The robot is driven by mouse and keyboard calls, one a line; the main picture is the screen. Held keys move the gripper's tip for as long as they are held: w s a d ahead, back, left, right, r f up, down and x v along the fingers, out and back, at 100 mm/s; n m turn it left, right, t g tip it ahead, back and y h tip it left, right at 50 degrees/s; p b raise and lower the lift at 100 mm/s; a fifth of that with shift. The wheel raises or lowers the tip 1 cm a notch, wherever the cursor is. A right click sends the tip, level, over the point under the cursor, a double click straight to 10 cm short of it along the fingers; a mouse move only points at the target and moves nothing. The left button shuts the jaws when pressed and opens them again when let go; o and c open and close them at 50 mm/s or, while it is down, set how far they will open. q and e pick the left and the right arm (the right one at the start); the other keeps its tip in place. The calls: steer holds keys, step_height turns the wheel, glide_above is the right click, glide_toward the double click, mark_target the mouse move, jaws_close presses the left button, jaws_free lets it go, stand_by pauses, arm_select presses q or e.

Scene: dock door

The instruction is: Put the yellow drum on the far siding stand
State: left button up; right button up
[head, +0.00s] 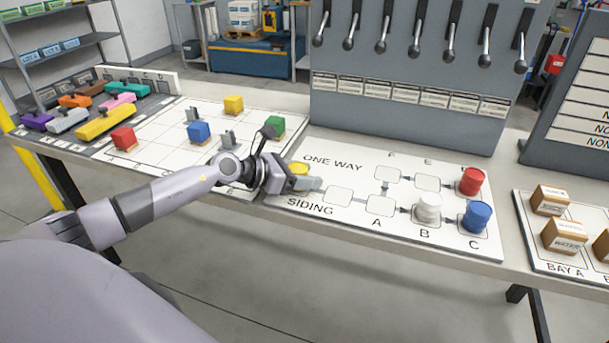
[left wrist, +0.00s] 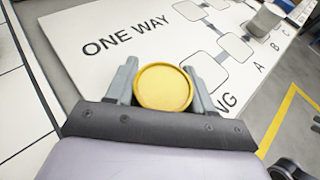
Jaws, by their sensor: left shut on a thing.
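My left gripper (head: 309,181) reaches in from the left over the left end of the siding board (head: 348,161). It is shut on the yellow drum (head: 299,168), which sits between the two fingers in the left wrist view (left wrist: 163,87). The arm and fingers hide part of the drum in the head view, and I cannot tell whether it touches the board. The board has several outlined stands joined by lines. A white drum (head: 428,206) is on the stand at B, a blue drum (head: 475,216) at C, and a red drum (head: 471,181) at the back right. My right gripper is not in view.
A grey lever cabinet (head: 405,115) stands behind the siding board. A board with coloured blocks (head: 160,145) is to the left, and boxes (head: 563,236) on a bay board to the right. Empty stands lie between the gripper and the white drum.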

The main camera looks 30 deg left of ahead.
arm_select(q)
steer(key=shift+f, duration=0.25)
steer(key=o, duration=1.1)
steer(key=shift+r, duration=0.1)
steer(key=shift+c, duration=0.2)
steer(key=shift+r, duration=0.1)
